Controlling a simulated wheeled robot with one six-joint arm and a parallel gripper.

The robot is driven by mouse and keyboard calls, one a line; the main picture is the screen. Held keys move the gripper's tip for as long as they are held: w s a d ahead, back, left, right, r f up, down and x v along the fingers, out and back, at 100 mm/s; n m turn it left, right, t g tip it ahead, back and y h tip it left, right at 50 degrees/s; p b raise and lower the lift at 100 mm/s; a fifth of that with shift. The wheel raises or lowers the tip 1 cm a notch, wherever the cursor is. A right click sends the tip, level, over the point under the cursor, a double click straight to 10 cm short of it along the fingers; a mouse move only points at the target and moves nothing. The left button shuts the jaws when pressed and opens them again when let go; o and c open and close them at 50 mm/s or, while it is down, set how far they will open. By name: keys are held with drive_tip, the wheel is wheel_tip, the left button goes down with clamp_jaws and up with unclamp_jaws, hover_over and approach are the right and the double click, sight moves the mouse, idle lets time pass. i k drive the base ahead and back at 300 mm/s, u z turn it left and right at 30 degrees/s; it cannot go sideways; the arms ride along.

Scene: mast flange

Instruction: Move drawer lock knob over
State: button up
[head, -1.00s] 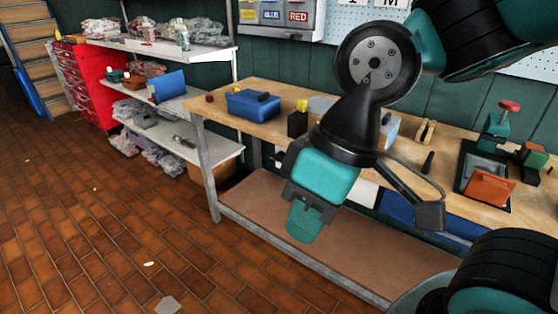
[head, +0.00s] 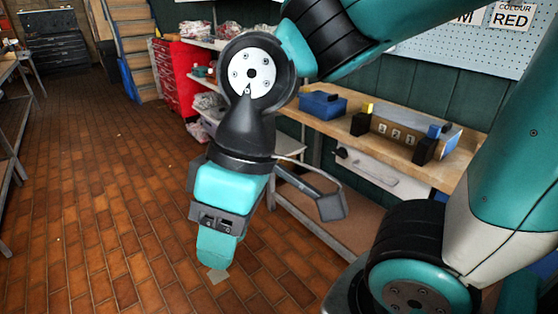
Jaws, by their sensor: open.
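Under the workbench top is a white drawer front (head: 400,187) with a handle bar across it. A small dark knob (head: 341,153) sits at its upper left; I take it for the lock knob, but its setting is too small to read. My gripper (head: 216,250) hangs pointing down over the floor, left of the bench and apart from the drawer. Its jaws are open and seen side-on, with nothing visible between them.
The wooden workbench (head: 455,157) carries a blue box (head: 322,105) and a number block (head: 397,132) with dark blocks beside it. A lower shelf (head: 300,205) runs beneath. A red drawer chest (head: 180,75) and shelves stand behind. The tiled floor (head: 90,190) at left is clear.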

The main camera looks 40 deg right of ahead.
sight(342, 152)
drive_tip(key=u, duration=0.3)
drive_tip(key=i, duration=3.55)
drive_tip(key=z, duration=3.5)
